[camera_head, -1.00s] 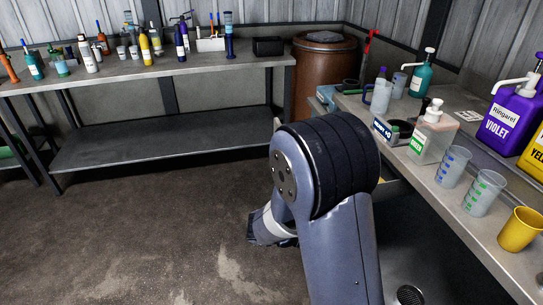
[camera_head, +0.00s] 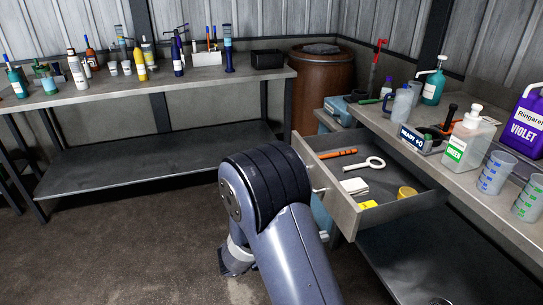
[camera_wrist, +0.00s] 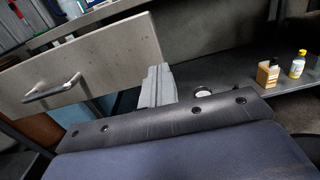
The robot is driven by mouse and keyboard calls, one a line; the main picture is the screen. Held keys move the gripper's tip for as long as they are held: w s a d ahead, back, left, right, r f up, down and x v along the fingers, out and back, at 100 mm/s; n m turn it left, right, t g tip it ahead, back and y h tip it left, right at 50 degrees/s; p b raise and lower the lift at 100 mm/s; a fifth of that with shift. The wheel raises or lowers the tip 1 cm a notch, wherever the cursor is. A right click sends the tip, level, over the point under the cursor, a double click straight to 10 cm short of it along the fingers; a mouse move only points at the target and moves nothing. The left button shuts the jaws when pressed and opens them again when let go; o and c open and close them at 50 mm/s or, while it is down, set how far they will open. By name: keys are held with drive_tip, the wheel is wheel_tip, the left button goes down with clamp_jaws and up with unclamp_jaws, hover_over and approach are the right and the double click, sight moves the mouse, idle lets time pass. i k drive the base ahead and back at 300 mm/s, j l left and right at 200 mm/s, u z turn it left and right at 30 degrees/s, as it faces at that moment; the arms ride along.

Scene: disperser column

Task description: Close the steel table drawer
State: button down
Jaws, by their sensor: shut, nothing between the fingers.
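The steel table drawer (camera_head: 402,209) stands pulled out from under the right-hand steel table (camera_head: 408,148). Its front panel faces left, toward my arm, and in the wrist view its grey front (camera_wrist: 112,58) and bar handle (camera_wrist: 52,89) show clearly. Inside the drawer are an orange tool (camera_head: 338,154), a white ring-ended tool (camera_head: 364,164) and several small items. In the wrist view my gripper (camera_wrist: 158,72) is shut and empty, overlapping the lower right part of the drawer front; I cannot tell whether it touches. In the head view my arm hides most of the gripper.
The right-hand table top carries a green-labelled jug (camera_head: 468,142), measuring cups (camera_head: 496,173) and a violet canister (camera_head: 527,122). Small bottles (camera_wrist: 268,73) stand on a low shelf. A back bench (camera_head: 200,82) holds many bottles. The floor (camera_head: 130,225) left of my arm is clear.

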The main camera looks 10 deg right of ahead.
sight(385, 185)
drive_tip(key=i+j, duration=0.15)
drive_tip(key=i, duration=0.2)
drive_tip(key=i+j, duration=0.15)
drive_tip(key=i, duration=0.2)
drive_tip(key=i+j, duration=0.15)
drive_tip(key=i, duration=0.25)
